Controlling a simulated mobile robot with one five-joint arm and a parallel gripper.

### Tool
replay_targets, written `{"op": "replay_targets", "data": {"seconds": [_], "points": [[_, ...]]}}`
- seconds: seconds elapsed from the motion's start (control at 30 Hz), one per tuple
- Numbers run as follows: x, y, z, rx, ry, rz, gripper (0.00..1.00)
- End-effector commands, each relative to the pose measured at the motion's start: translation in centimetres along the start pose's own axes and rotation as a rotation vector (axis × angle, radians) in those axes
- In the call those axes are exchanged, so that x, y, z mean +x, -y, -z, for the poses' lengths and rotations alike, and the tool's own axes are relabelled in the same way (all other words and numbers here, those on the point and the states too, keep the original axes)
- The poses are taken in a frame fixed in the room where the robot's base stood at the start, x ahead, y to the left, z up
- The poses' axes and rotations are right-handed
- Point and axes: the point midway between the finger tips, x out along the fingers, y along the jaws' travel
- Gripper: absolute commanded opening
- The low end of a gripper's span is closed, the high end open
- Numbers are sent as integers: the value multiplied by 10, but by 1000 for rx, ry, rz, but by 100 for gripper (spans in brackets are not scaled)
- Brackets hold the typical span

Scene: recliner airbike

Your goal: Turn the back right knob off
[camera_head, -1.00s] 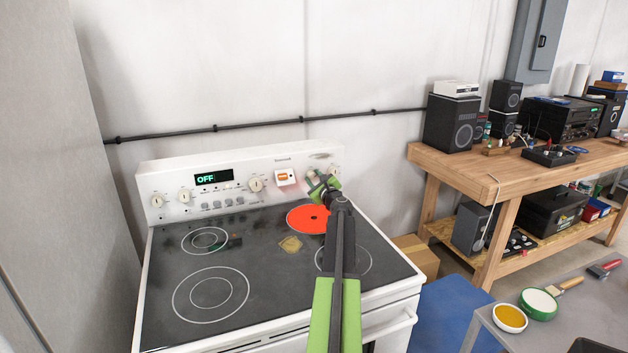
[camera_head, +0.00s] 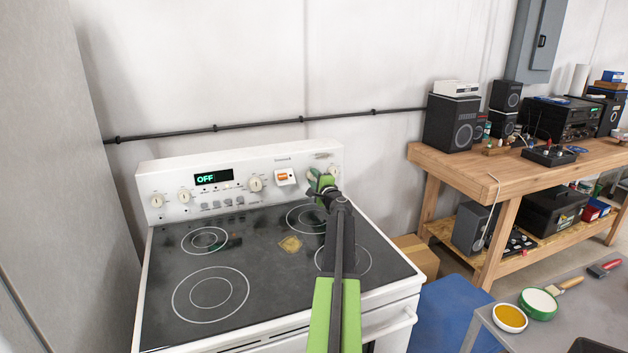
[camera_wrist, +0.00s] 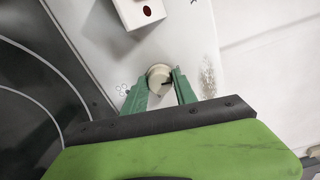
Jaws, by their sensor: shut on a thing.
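My gripper (camera_head: 320,182) is at the right part of the white stove's back panel (camera_head: 226,163). In the wrist view, its green fingers (camera_wrist: 160,84) sit on both sides of a round cream knob (camera_wrist: 159,76), shut on it. A dark mark shows on the knob's face. In the head view my gripper hides this knob. The back right burner (camera_head: 305,217) is dark, with white rings and no red glow.
The other burners are dark. A small white box with an orange front (camera_head: 285,177) is on the panel left of my gripper. The display (camera_head: 213,177) reads OFF. A wooden bench (camera_head: 455,161) with speakers stands to the right.

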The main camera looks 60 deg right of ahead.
Motion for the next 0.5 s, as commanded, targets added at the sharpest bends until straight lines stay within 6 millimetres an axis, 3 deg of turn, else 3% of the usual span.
{"op": "replay_targets", "data": {"seconds": [0.5], "points": [[2, 1, -2, -159, 2, 2, 0]]}}
